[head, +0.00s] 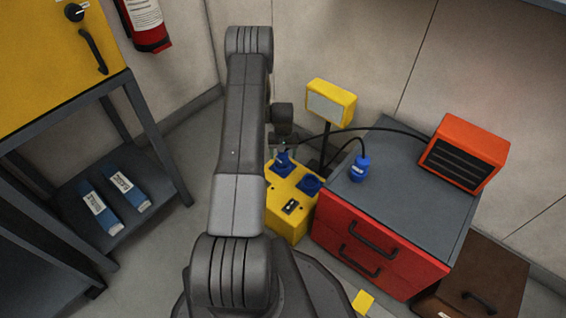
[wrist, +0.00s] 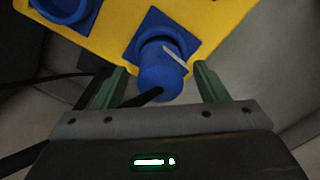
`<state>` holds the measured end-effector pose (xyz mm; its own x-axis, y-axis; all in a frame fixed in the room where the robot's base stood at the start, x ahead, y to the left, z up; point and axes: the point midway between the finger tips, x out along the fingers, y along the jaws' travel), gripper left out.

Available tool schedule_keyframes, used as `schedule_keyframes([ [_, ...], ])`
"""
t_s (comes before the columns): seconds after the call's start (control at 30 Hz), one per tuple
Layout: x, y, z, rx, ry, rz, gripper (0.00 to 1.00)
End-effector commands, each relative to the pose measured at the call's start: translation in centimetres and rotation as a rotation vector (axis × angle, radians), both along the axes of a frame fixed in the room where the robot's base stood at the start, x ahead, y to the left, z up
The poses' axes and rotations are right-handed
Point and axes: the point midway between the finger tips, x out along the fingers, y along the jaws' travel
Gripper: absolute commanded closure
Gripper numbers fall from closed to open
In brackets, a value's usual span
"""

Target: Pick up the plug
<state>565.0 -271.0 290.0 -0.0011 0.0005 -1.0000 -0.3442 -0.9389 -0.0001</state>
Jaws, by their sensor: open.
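A blue plug (wrist: 162,84) with a black cable sits in a blue socket on the yellow power box (wrist: 238,14). In the head view this plug (head: 283,160) is at the box's far left, under my gripper (head: 284,143). In the wrist view my gripper (wrist: 161,72) is open, with one green finger on each side of the plug. Whether either finger touches it I cannot tell. A second blue plug (head: 361,168) stands on the grey top of the red cabinet, with a black cable.
A second blue socket (head: 309,185) is on the box. A yellow lamp (head: 331,102) stands behind it. The red drawer cabinet (head: 366,246) is close on the right, with an orange heater (head: 464,152) on top. Black cables cross between heater, lamp and box.

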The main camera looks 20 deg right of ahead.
Motion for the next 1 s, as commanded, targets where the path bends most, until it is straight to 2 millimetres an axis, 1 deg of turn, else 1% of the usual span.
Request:
schedule_keyframes([
  [0.03,0.0,0.0,-0.4,0.0,-0.001,0.0,0.34],
  [0.23,0.0,0.0,-0.3,0.0,-0.001,0.0,0.34],
  [0.37,0.0,0.0,-0.3,0.0,-0.001,0.0,0.59],
  [0.4,0.0,0.0,-0.3,0.0,-0.001,0.0,0.67],
  [0.47,0.0,0.0,-0.3,0.0,-0.001,0.0,0.79],
  [0.5,0.0,0.0,-0.3,0.0,-0.001,0.0,0.87],
  [0.53,0.0,0.0,-0.2,0.0,-0.001,0.0,0.88],
  [0.77,0.1,0.0,0.1,-0.001,-0.002,0.0,0.89],
  [0.87,0.1,0.0,1.3,-0.001,-0.002,0.0,0.89],
  [1.0,0.2,0.0,4.1,-0.001,-0.004,0.0,0.89],
])
